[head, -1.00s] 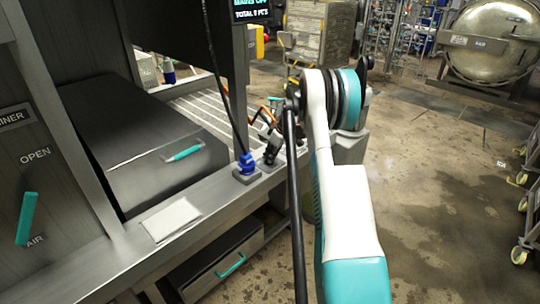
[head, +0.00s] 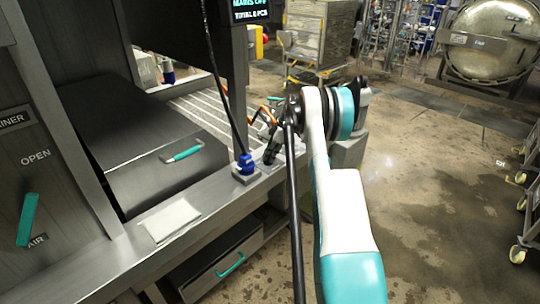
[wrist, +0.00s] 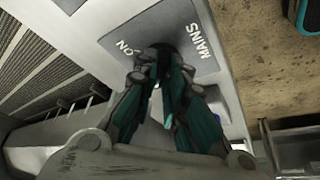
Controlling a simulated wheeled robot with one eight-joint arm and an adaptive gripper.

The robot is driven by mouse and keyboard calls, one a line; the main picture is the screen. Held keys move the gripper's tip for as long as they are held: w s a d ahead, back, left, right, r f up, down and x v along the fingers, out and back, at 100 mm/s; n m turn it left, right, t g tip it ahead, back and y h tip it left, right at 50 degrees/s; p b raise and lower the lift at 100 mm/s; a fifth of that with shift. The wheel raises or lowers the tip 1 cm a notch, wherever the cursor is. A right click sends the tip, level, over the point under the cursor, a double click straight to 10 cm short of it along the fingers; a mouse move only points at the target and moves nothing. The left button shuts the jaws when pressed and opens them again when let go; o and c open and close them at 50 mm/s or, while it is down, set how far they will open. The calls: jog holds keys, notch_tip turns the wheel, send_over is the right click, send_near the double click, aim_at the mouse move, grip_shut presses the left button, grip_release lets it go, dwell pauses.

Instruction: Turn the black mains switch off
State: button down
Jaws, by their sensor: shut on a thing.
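The black mains switch (wrist: 166,48) sits on a grey plate (wrist: 188,22) lettered MAINS and ON in the wrist view. My gripper (wrist: 164,62) is over it, with its fingers closed around the knob. The fingers hide most of the knob, so its exact angle is hard to tell. In the head view my gripper (head: 269,153) points down at the ledge right of the blue connector, and the switch is hidden there. The display (head: 251,8) at the top reads MAINS OFF, with TOTAL below it.
A blue connector (head: 246,163) with a black cable stands on the metal ledge (head: 125,262) just left of my gripper. A grey box with a teal handle (head: 182,153) is further left. Open floor (head: 430,190) lies to the right.

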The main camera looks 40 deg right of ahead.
jog(key=shift+a+f, duration=0.1)
jog(key=shift+f, duration=0.1)
jog(key=c, duration=1.6)
grip_release()
jog(key=shift+c, duration=0.2)
jog(key=shift+r, duration=0.15)
jog(key=v, duration=1.1)
jog(key=shift+r, duration=0.4)
